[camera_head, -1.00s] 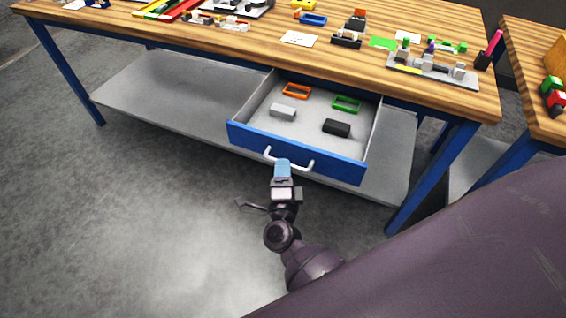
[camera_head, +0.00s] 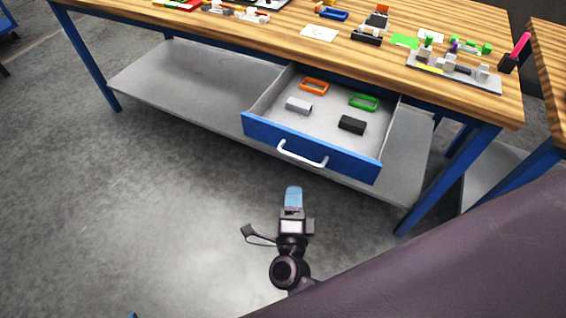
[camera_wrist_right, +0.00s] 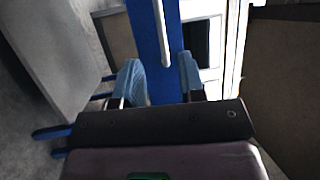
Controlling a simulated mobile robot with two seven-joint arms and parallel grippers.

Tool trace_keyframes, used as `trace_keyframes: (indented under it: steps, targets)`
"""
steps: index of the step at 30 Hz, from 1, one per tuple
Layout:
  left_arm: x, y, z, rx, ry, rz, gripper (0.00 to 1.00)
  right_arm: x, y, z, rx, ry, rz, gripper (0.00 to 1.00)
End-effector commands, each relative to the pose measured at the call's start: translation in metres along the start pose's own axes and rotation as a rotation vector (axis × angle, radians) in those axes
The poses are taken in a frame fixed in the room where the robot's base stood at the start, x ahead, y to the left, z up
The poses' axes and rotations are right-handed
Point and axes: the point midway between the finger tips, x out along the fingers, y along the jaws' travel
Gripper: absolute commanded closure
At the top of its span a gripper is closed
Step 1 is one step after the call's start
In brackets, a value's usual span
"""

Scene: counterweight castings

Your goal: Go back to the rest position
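My right gripper (camera_head: 293,197) is in front of the open drawer (camera_head: 312,147), apart from its white handle (camera_head: 302,156). In the right wrist view my right gripper (camera_wrist_right: 158,78) has its two blue fingers spread, with nothing between them. The blue drawer front (camera_wrist_right: 172,50) and the handle (camera_wrist_right: 160,30) show beyond the fingertips. Only a small blue tip (camera_head: 132,315) shows at the bottom edge of the head view; it may be a finger of my left gripper, too little to tell its state.
The drawer holds an orange frame (camera_head: 314,86), a green frame (camera_head: 363,102), a grey block (camera_head: 299,105) and a black block (camera_head: 352,124). The wooden workbench (camera_head: 290,44) above carries several small parts. A second bench (camera_head: 545,70) stands at right. The floor at left is clear.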

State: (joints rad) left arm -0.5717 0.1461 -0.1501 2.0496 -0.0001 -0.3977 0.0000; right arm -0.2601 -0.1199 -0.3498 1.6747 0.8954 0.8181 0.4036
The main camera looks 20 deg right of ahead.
Motion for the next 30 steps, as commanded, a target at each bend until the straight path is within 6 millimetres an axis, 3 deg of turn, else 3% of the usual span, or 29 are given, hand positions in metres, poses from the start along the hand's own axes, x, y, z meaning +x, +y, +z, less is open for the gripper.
trace_keyframes:
  steps: [7, 11, 16, 20, 26, 30]
  targets:
    - [0.0, 0.0, 0.0, 0.0, 0.001, 0.0, 0.57, 0.0, 0.0, 0.001, -0.01, -0.003, 0.001, 0.63]
    - [0.0, 0.0, 0.0, 0.0, 0.001, 0.0, 0.57, 0.0, 0.003, 0.014, -0.068, -0.084, 0.015, 0.63]
    - [0.0, 0.0, 0.0, 0.0, 0.001, 0.0, 0.57, 0.003, -0.008, 0.045, -0.263, -0.312, -0.022, 0.63]
    - [0.0, 0.0, 0.0, 0.0, 0.001, 0.0, 0.57, 0.001, -0.007, 0.051, -0.488, -0.49, -0.058, 0.63]
    - [0.0, 0.0, 0.0, 0.0, 0.001, 0.0, 0.57, -0.013, 0.015, 0.026, -0.902, -0.733, -0.056, 0.63]
    - [0.0, 0.0, 0.0, 0.0, 0.001, 0.0, 0.57, -0.025, 0.039, -0.02, -1.21, -0.871, -0.002, 0.63]
